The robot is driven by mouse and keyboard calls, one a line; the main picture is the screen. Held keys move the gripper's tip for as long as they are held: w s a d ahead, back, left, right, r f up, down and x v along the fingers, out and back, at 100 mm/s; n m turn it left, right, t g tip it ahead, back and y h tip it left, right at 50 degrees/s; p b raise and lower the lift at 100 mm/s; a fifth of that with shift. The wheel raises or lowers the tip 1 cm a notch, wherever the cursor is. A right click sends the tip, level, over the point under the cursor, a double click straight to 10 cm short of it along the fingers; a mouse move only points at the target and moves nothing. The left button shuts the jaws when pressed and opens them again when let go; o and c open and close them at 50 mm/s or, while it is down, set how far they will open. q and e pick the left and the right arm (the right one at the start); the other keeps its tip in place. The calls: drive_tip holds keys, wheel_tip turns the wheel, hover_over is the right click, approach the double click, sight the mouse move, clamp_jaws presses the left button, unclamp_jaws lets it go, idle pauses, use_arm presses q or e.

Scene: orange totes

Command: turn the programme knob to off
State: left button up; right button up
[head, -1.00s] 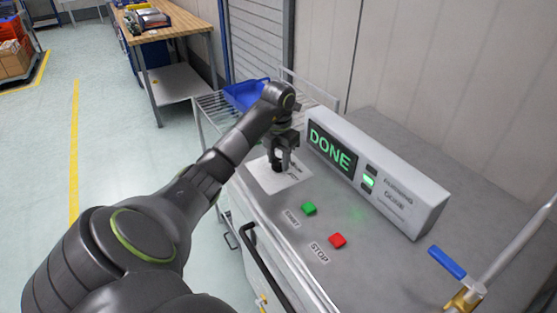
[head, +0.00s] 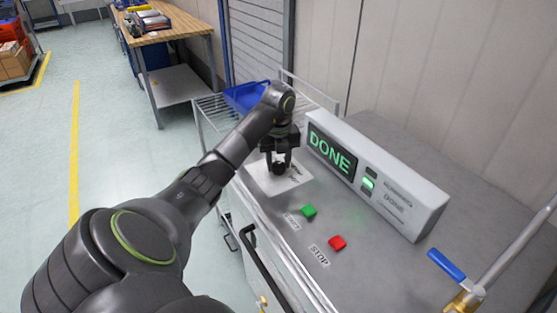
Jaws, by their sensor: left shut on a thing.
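The programme knob (head: 278,168) is a small black knob on a white label plate (head: 265,183) on the grey machine top. My left gripper (head: 279,162) points down over the plate and is shut on the knob. The fingers hide much of the knob, and its pointer direction cannot be made out. The print on the plate is partly covered and too small to read. My right gripper is not in view.
A display box (head: 372,172) reading DONE stands behind, with a lit green lamp. A green button (head: 309,211) and a red button (head: 338,243) sit in front of it. A blue-handled valve (head: 447,263) is at right. A blue tray (head: 246,96) lies beyond the machine.

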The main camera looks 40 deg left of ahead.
use_arm(q)
drive_tip(key=n, duration=0.3)
drive_tip(key=shift+r+n+p, duration=0.1)
drive_tip(key=shift+n+p, duration=0.2)
drive_tip(key=shift+p, duration=0.1)
drive_tip(key=shift+n+p, duration=0.5)
drive_tip(key=shift+n, duration=1.4)
drive_tip(key=o, duration=1)
